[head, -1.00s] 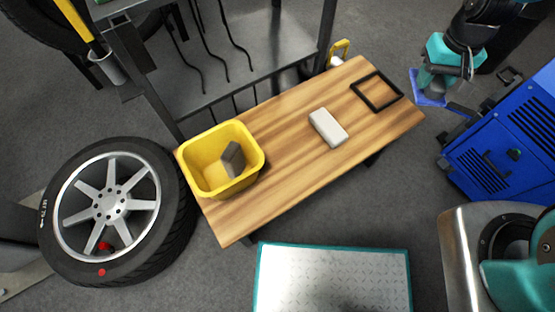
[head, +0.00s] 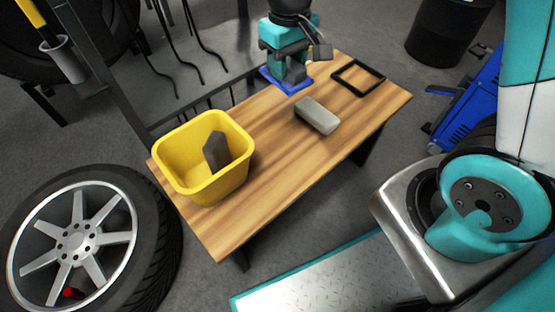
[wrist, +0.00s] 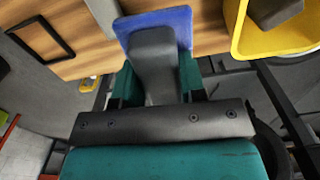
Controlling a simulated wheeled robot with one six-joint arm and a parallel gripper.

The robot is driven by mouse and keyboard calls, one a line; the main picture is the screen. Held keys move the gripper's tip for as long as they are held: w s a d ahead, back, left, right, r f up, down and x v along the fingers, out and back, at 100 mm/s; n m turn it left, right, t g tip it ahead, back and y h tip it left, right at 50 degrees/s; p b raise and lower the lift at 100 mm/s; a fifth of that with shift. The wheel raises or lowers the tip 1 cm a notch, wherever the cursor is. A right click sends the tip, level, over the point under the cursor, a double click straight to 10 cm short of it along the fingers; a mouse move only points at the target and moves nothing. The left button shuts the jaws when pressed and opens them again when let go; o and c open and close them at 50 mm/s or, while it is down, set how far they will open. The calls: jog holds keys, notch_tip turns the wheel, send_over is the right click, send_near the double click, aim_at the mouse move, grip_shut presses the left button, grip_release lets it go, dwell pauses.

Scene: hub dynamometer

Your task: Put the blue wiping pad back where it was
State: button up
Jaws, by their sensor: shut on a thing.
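The blue wiping pad (head: 287,80) is held by my gripper (head: 288,66) near the back edge of the wooden bench. It is a flat blue piece with a dark grey grip, and also shows in the wrist view (wrist: 181,22), where my gripper (wrist: 155,80) is shut on that grip. I cannot tell if the pad touches the bench top. A black square frame (head: 358,77) lies empty on the bench, to the right of the pad. It also shows in the wrist view (wrist: 66,45).
A light grey block (head: 317,116) lies on the wooden bench (head: 272,150). A yellow bin (head: 205,187) with a dark grey block (head: 216,152) inside stands at the left end. A wheel (head: 75,245) stands beside the bench. A blue machine (head: 468,105) is at right.

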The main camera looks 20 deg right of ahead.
aim_at(280, 146)
jog(key=shift+s+a+f+n+b, duration=0.3)
jog(key=shift+a+f+b, duration=0.3)
jog(key=shift+a+b, duration=0.1)
notch_tip(280, 146, down, 20)
jog(key=b, duration=0.9)
jog(key=shift+a+r, duration=0.1)
jog(key=shift+r, duration=0.1)
jog(key=shift+f, duration=0.15)
jog(key=o, duration=0.8)
